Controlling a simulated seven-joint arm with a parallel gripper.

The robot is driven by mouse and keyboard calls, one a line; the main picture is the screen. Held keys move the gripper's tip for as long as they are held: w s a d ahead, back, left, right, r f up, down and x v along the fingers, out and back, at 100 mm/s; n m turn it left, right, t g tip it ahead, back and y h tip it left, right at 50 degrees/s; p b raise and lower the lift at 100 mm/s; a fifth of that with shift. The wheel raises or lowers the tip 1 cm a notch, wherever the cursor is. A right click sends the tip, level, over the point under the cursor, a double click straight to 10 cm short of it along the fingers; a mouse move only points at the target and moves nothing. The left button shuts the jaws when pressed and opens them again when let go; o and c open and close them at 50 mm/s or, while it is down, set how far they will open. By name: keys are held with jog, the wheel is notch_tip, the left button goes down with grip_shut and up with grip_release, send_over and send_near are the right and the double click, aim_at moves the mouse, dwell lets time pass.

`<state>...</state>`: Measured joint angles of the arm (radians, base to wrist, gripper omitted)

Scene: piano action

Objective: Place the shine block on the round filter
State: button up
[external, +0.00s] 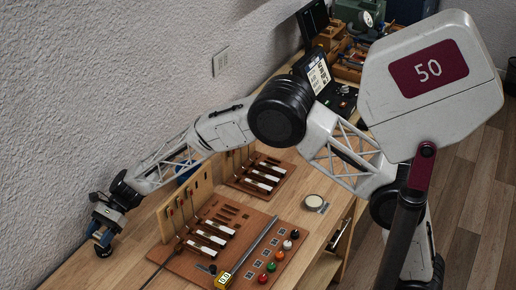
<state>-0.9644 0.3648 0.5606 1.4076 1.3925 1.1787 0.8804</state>
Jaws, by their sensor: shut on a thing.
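My gripper (101,240) is at the far left, low over the wooden bench, beyond the upright wooden board. It is shut on a small dark piece (103,251), which may be the shine block; it is too small and partly hidden to be sure. A round pale disc with a dark rim (314,201), which looks like the round filter, lies flat on the bench right of the middle. My gripper is well apart from it, with the piano-action boards between them.
An upright board (172,217) stands beside my gripper. A second key board (262,176) is behind. Tools and boxes crowd the far end.

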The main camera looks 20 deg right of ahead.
jog(key=shift+f, duration=0.5)
jog(key=shift+f, duration=0.15)
jog(key=o, duration=0.9)
jog(key=shift+w+d+r, duration=0.1)
jog(key=shift+r, duration=0.1)
jog(key=v, duration=1.1)
jog(key=shift+w+d+r, duration=0.2)
jog(key=shift+w, duration=0.05)
